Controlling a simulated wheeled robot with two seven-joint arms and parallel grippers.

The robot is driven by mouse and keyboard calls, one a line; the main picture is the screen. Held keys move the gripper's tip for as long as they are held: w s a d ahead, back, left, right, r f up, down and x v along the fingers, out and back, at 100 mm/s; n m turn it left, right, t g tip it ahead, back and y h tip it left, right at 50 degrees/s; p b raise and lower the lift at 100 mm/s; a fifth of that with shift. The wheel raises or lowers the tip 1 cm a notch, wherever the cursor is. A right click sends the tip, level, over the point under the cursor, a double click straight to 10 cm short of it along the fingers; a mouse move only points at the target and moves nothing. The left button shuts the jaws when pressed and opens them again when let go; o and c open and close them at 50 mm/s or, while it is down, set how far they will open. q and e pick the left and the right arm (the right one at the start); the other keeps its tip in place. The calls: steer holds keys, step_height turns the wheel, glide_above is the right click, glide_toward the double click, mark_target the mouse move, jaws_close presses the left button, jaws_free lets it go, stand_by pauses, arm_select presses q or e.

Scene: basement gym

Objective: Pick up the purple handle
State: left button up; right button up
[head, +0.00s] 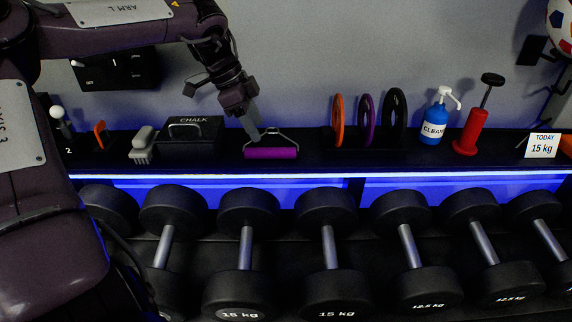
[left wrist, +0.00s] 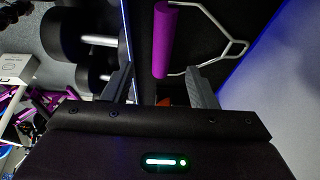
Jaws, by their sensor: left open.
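The purple handle (head: 270,153) is a purple cylinder grip with a pale metal wire frame. It lies on the black shelf in the middle of the head view. It also shows at the top of the left wrist view (left wrist: 163,42), ahead of the fingers and between their lines. My left gripper (head: 258,132) hangs just above and slightly left of the handle, pointing down. In the left wrist view its two fingers (left wrist: 160,88) are apart with nothing between them. The handle seems apart from the fingers. My right gripper is not in view.
The shelf (head: 310,165) also holds a chalk box (head: 190,133) and a brush (head: 143,143) to the left. Orange, purple and black rings (head: 367,120), a blue spray bottle (head: 434,120) and a red pump (head: 470,130) stand to the right. Heavy dumbbells (head: 330,240) line the rack below.

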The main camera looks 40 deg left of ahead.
mark_target(268, 148)
arm_select(q)
steer(key=shift+w+f, duration=0.15)
steer(key=shift+w, duration=0.05)
steer(key=shift+w+d, duration=0.1)
steer(key=shift+d+f, duration=0.25)
steer(key=shift+f, duration=0.5)
steer(key=shift+f+p, duration=0.3)
steer(key=shift+f, duration=0.1)
steer(key=p+x, duration=0.1)
steer(key=x, duration=0.2)
steer(key=shift+w+f, duration=0.15)
steer(key=shift+f, duration=0.25)
steer(key=shift+w+f, duration=0.2)
steer(key=shift+f, duration=0.3)
steer(key=shift+s+d, duration=0.1)
steer(key=shift+c, duration=1.1)
steer(key=shift+r, duration=0.1)
jaws_close()
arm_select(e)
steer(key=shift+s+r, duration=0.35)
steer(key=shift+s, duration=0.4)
